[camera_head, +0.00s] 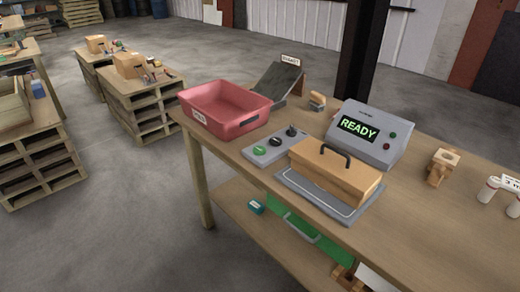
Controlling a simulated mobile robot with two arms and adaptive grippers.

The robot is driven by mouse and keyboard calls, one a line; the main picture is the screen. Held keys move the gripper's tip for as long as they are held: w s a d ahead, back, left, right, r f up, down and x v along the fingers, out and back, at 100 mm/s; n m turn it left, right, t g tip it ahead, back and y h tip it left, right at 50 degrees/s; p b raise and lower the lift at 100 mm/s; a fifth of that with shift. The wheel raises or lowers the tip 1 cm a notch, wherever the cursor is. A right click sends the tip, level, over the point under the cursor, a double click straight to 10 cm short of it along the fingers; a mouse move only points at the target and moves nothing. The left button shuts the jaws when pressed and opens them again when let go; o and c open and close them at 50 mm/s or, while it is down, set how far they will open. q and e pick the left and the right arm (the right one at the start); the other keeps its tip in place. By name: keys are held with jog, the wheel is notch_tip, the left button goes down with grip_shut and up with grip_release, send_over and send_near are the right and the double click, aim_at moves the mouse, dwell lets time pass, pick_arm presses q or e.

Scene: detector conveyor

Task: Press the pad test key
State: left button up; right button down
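A grey key panel (266,158) lies on the table left of the middle. It carries a green round key (259,150), a second round key (275,142) and a black knob (291,130); their markings are too small to read. A grey pad (318,204) with a white outline lies in front of the panel. A tan case (335,176) with a dark handle rests on the pad and covers most of it. A grey display unit (376,150) behind the case reads "READY" in green. Neither of my grippers is in view.
A red bin (222,110) stands left of the panel on the wooden table (420,225). A dark sloped chute (276,83) with a sign is behind it. A small wooden block (441,167) and white cylinders (489,189) stand at the right. A dark post (362,55) rises behind.

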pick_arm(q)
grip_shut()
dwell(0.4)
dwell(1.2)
